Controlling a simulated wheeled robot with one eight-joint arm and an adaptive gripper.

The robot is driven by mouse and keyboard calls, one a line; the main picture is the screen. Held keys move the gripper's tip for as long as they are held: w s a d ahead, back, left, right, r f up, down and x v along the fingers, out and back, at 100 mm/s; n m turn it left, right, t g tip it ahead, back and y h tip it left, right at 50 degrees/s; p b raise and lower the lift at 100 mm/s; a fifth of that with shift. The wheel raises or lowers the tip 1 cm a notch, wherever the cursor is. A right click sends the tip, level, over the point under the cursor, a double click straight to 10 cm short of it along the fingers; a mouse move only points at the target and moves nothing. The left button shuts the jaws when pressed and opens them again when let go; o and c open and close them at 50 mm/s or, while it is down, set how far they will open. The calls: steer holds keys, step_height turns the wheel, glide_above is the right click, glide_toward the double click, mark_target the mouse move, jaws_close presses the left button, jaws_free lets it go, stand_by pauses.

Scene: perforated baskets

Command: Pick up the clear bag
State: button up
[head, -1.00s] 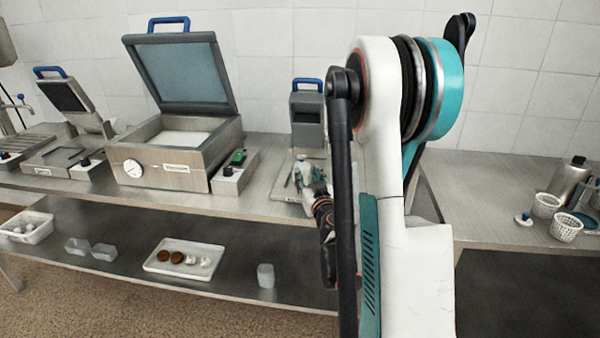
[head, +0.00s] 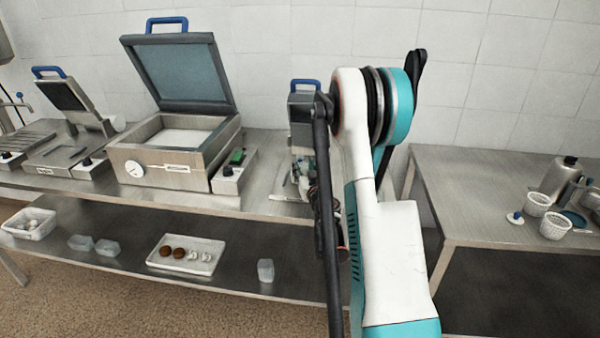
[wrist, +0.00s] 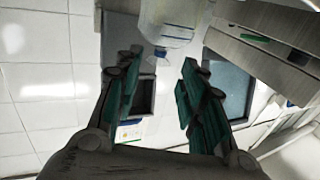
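In the head view my gripper is mostly hidden behind my arm, near the small machine with the blue handle (head: 304,92). I cannot make out the bag there.
A large open-lidded machine (head: 170,155) stands left on the steel bench, with a smaller one (head: 68,150) farther left. The lower shelf holds a tray (head: 163,262) and clear tubs (head: 265,270). White perforated baskets (head: 553,226) and a metal bottle (head: 562,182) stand on the right table.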

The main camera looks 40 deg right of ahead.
mark_target(300, 159)
steer(key=b+x, duration=0.1)
steer(key=x, duration=0.4)
steer(key=shift+b, duration=0.3)
jaws_close()
